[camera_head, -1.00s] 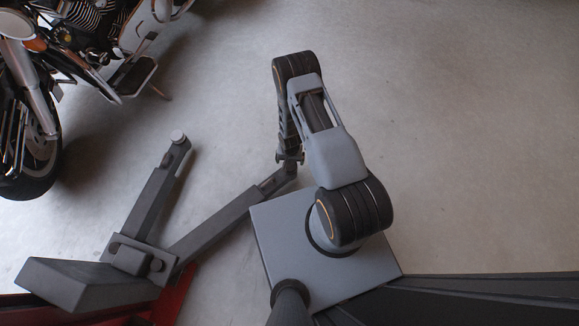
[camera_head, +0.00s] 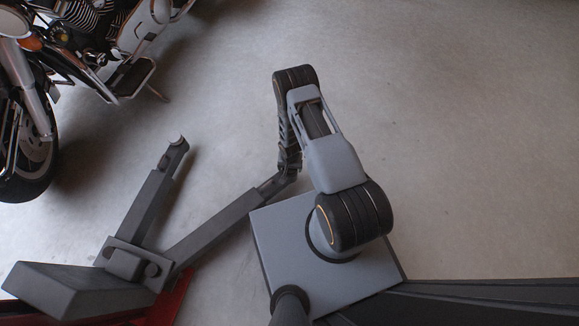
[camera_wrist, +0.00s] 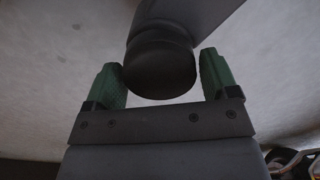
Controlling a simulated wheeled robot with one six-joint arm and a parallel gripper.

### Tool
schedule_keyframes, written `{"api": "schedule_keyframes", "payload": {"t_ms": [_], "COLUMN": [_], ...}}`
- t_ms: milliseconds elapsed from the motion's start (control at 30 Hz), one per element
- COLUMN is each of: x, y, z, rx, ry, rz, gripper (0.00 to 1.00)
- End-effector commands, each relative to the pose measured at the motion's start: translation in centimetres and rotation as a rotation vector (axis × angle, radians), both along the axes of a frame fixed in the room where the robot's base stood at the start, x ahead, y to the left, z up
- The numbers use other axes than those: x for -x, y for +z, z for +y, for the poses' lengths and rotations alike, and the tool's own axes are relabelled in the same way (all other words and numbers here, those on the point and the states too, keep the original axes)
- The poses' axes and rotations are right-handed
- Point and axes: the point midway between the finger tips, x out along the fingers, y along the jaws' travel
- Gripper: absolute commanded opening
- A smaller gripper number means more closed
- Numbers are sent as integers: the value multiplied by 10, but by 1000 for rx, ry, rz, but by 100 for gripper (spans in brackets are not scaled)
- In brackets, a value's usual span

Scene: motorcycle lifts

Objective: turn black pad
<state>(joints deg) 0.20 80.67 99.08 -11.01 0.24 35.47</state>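The black pad (camera_wrist: 160,76) is a dark round cap on the end of a grey lift arm (camera_wrist: 190,20) in the wrist view. My gripper (camera_wrist: 160,64) is open, with one green finger on each side of the pad. A small gap shows at the right finger; I cannot tell whether the left finger touches. In the head view the grey lift arm (camera_head: 215,220) runs up to the right toward the end of my arm. There the pad and my fingers are hidden or too small to make out.
A second lift arm (camera_head: 150,205) with a light-topped round pad (camera_head: 177,140) stands to the left. A red lift base (camera_head: 170,300) is at the lower left. A motorcycle (camera_head: 75,60) stands at the upper left. The concrete floor (camera_head: 460,150) is clear on the right.

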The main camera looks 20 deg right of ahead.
Motion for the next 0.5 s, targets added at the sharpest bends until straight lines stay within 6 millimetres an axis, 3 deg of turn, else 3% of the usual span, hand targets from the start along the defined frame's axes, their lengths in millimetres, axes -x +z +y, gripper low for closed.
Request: {"api": "schedule_keyframes", "payload": {"t_ms": [333,500], "x": [0,0], "y": [0,0], "z": [0,2], "rx": [0,0], "ry": [0,14], "rz": [0,1], "gripper": [47,47]}}
